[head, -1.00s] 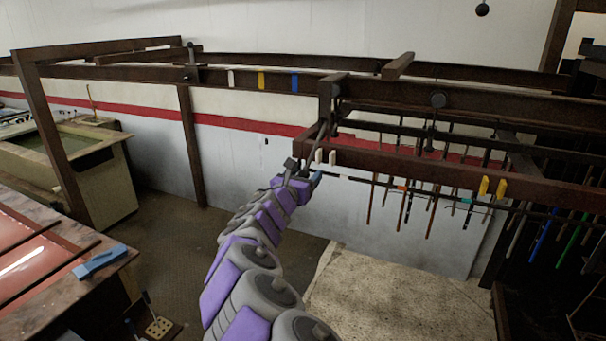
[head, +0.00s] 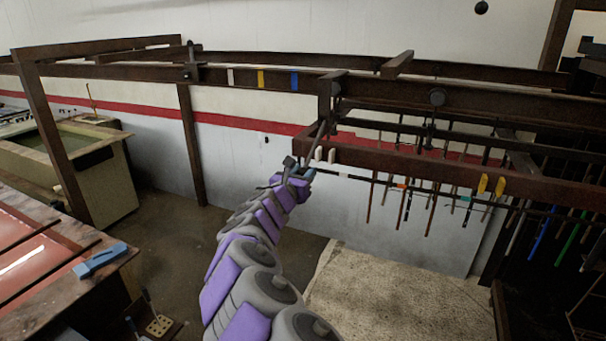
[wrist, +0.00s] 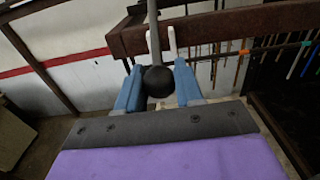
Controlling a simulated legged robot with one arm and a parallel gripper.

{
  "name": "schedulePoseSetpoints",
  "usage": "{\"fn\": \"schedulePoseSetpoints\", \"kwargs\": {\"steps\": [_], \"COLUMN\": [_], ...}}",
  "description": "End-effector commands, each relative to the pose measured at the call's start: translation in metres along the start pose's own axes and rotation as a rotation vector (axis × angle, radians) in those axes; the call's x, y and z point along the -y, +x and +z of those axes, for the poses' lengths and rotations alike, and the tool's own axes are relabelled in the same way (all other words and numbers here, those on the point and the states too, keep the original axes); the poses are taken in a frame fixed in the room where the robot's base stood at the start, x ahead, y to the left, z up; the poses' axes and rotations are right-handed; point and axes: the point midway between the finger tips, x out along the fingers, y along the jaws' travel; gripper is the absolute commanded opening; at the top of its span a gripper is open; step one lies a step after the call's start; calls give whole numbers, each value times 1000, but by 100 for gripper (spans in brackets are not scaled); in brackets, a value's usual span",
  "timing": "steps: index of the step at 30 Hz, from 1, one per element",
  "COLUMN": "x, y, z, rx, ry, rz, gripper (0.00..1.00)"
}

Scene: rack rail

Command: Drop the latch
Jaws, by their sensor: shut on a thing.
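The latch is a grey lever (head: 319,141) that hangs from the rail bracket beside the end of the rack's lower brown beam (head: 400,163). In the wrist view the lever's rod (wrist: 153,35) runs down to a dark round knob (wrist: 158,82). My gripper (head: 305,172) is at the lever's lower end. Its two blue fingers (wrist: 158,90) are shut on the knob, one on each side. The latch's upper joint is too small and dark to make out.
An upper rail (head: 220,78) with white, yellow and blue marks runs left. Hanging rods (head: 405,205) fill the space under the rack at right. A brown post (head: 190,145) stands left of my arm. A workbench (head: 60,250) is at lower left. Floor between is open.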

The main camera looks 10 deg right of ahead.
Motion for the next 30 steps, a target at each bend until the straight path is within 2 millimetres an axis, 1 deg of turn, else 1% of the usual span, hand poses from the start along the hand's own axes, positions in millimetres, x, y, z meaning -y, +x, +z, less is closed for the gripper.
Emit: {"fn": "schedulePoseSetpoints", "kwargs": {"steps": [5,18,25,30], "x": [-1,-2,-1,-1], "y": [2,24,27,38], "z": [-2,-32,-37,-48], "rx": [1,-1,0,-3], "ry": [-1,0,-1,0], "rz": [3,3,4,3], "gripper": [19,19,19,19]}}
